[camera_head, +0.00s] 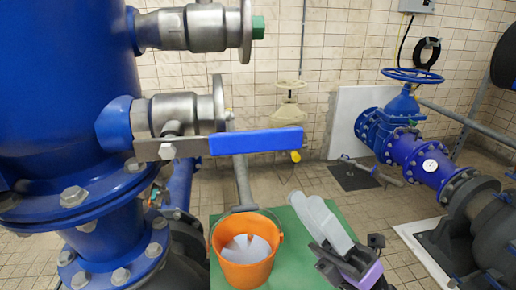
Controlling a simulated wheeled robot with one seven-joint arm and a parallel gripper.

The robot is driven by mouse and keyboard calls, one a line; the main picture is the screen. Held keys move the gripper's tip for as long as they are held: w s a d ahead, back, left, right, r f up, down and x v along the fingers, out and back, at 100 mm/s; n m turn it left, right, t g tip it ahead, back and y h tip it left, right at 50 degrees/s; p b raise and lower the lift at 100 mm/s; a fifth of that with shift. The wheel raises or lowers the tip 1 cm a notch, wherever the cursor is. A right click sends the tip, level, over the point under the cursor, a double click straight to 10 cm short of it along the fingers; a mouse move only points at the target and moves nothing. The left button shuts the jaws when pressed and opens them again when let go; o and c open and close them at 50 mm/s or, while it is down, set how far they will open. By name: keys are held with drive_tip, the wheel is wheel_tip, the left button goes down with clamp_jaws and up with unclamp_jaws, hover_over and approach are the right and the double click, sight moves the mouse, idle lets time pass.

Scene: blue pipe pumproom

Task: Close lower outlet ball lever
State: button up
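The lower outlet ball lever (255,141) is a flat metal bar with a blue sleeve. It points right, roughly level, from the lower outlet ball valve (178,113) on the big blue vessel (65,90). The bar runs across the front of the valve, roughly along its outlet. My gripper (333,263) is low in the view, below and right of the lever's blue end, clearly apart from it. Its dark and purple parts show, but its fingers are too unclear to tell open from shut.
An orange bucket (265,273) with pale contents stands on a green surface (291,262) below the lever. An upper outlet valve (205,28) is above. A beige valve (288,112) is on the tiled wall behind. Blue piping with a handwheel (412,76) is right.

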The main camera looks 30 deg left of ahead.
sight(256, 152)
drive_tip(key=w+a+r+n+g+h, duration=0.1)
drive_tip(key=r+n+g+h, duration=0.1)
drive_tip(key=n, duration=0.3)
drive_tip(key=w+a+r+n+g+h+b, duration=0.1)
drive_tip(key=r+n+g+h, duration=0.1)
drive_tip(key=n+g+h, duration=0.2)
drive_tip(key=w+a+r+n+g+h, duration=0.1)
drive_tip(key=a+r+n+g+h, duration=0.1)
drive_tip(key=n+h, duration=0.3)
drive_tip(key=shift+w+r+n+g, duration=0.2)
drive_tip(key=shift+r+n+g, duration=0.2)
drive_tip(key=shift+g, duration=0.4)
drive_tip(key=r+n+h, duration=0.1)
drive_tip(key=w+d+r+n+t+h, duration=0.1)
drive_tip(key=shift+w+r+h+b, duration=0.15)
drive_tip(key=shift+w+h+b, duration=0.05)
drive_tip(key=shift+h+b, duration=0.2)
drive_tip(key=shift+p+x, duration=0.85)
drive_tip(key=shift+x, duration=3.05)
drive_tip(key=shift+c, duration=0.4)
clamp_jaws()
drive_tip(key=shift+w, duration=0.1)
